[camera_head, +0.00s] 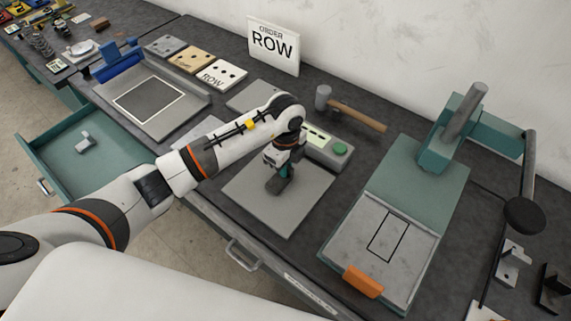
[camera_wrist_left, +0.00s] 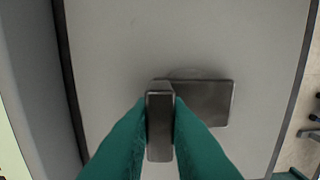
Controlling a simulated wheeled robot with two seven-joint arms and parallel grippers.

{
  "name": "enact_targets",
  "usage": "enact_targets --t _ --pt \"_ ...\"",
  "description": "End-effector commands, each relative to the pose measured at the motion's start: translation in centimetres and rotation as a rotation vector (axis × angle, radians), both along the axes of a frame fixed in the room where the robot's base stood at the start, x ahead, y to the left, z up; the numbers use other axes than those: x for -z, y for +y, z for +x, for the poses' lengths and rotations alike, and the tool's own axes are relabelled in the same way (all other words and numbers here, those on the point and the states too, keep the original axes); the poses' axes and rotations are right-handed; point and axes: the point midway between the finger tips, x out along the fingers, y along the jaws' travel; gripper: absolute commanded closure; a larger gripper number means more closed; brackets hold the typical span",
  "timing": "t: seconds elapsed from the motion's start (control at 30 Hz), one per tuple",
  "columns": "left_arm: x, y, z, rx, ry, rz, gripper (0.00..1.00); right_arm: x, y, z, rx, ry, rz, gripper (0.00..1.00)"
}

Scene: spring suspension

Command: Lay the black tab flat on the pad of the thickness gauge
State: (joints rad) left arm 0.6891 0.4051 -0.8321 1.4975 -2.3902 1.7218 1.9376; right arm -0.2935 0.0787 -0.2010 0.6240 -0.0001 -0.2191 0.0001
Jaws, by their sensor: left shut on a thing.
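The thickness gauge has a wide light-grey pad (camera_head: 305,205) and, behind it, a housing (camera_head: 325,148) with a display and a green button. My left gripper (camera_head: 283,172) points down over the middle of the pad, shut on the black tab (camera_head: 276,186). In the left wrist view, the teal fingers (camera_wrist_left: 160,105) grip a narrow upright dark part. A dark rectangular plate (camera_wrist_left: 208,101) of the tab extends to its right, parallel to the pad (camera_wrist_left: 110,50), partly covering a faint circle. Whether it touches the pad I cannot tell. My right gripper is out of view.
A teal press (camera_head: 420,170) with a lever and an orange block (camera_head: 363,282) stand right of the gauge. A hammer (camera_head: 350,108) and a ROW sign (camera_head: 273,45) are behind. A tray (camera_head: 150,98) and an open drawer (camera_head: 85,150) are at left.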

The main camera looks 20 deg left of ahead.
Motion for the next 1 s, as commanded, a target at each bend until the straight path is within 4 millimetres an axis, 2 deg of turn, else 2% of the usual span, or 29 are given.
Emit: enact_targets --t 0.07,0.1,0.2,0.23,0.47,0.57,0.63,0.77,1.0 --pt "0.3 0.0 0.0 0.0 0.0 0.0 1.0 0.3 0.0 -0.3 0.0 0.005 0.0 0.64" --pt "0.3 0.0 0.0 0.0 0.0 0.0 0.82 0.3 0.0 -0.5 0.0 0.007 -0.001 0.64" --pt "0.2 0.0 0.0 0.0 0.0 0.0 0.66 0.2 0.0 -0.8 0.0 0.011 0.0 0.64" --pt "0.2 0.0 0.0 -0.001 0.0 0.0 0.64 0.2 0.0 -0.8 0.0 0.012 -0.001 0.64" --pt "0.2 0.0 0.0 -0.001 0.0 0.0 0.64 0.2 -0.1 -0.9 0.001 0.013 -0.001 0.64" --pt "-0.3 0.0 0.0 -0.001 -0.001 0.0 0.64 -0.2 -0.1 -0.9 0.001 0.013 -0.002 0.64" --pt "-0.7 0.0 0.1 0.0 -0.003 0.0 0.64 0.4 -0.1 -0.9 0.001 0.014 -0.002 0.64" --pt "-2.9 0.0 0.2 0.0 -0.007 -0.001 0.64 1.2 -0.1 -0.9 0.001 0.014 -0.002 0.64" --pt "-8.2 0.0 0.2 0.0 -0.006 0.0 0.64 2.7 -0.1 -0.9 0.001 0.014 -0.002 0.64"
